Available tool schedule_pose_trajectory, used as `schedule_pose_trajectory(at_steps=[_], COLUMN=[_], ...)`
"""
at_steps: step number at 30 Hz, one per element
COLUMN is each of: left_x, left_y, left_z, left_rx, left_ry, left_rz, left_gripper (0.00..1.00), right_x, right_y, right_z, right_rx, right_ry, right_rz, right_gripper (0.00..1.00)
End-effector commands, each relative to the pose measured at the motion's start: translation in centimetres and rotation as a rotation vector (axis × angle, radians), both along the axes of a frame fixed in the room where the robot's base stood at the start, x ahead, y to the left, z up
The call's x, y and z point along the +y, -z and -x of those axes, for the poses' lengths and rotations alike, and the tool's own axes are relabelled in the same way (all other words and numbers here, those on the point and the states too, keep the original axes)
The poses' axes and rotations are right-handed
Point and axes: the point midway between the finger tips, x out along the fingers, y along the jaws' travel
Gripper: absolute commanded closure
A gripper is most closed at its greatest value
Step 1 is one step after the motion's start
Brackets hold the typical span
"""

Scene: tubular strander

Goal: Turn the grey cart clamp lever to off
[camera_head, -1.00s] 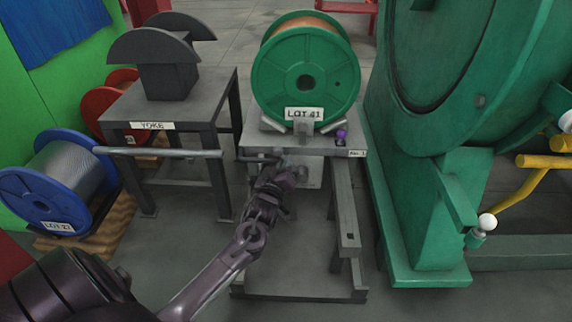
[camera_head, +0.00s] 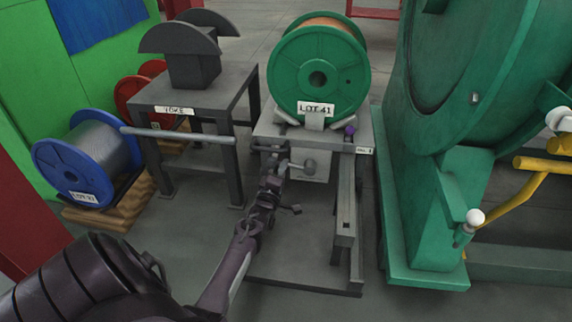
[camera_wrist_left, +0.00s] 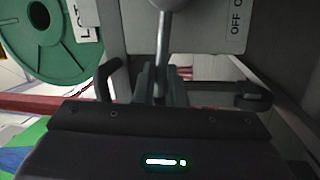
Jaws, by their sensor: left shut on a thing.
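The grey clamp lever (camera_head: 302,166) is on the front of the grey cart (camera_head: 268,129), below the green reel. In the head view it points left from its round hub. In the left wrist view the lever (camera_wrist_left: 162,50) runs from the hub at the top down between the fingers. My left gripper (camera_head: 279,166) is shut on the lever; its fingers also show in the left wrist view (camera_wrist_left: 158,84). A pale plate with OFF lettering (camera_wrist_left: 236,22) sits right of the lever there; the rest of its text is cut off. My right gripper is not in view.
The green reel (camera_head: 292,75) marked LOT 41 rests on the cart. The yoke table (camera_head: 227,88) stands left, with a grey bar (camera_head: 180,135) along its front. A blue reel (camera_head: 68,180) is farther left. Green machinery (camera_head: 415,220) stands close on the right.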

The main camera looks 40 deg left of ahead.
Motion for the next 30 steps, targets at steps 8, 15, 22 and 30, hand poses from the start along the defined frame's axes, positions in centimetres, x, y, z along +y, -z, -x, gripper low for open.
schedule_pose_trajectory(at_steps=[8, 15, 22, 30], left_x=[0.0, -0.1, -0.2, -0.2], left_y=[2.1, 3.0, 3.4, 3.5], left_z=[-0.1, -0.2, -0.2, -0.2], left_rx=[-0.117, -0.183, -0.213, -0.221], left_ry=[-0.003, -0.001, -0.002, -0.002], left_rz=[0.194, 0.302, 0.35, 0.362], left_gripper=[1.0, 1.0, 1.0, 1.0], right_x=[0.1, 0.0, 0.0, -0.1], right_y=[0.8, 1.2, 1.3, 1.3], right_z=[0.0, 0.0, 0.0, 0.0], right_rx=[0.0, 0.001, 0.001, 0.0], right_ry=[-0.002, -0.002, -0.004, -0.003], right_rz=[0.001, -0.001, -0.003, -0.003], right_gripper=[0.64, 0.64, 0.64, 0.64])
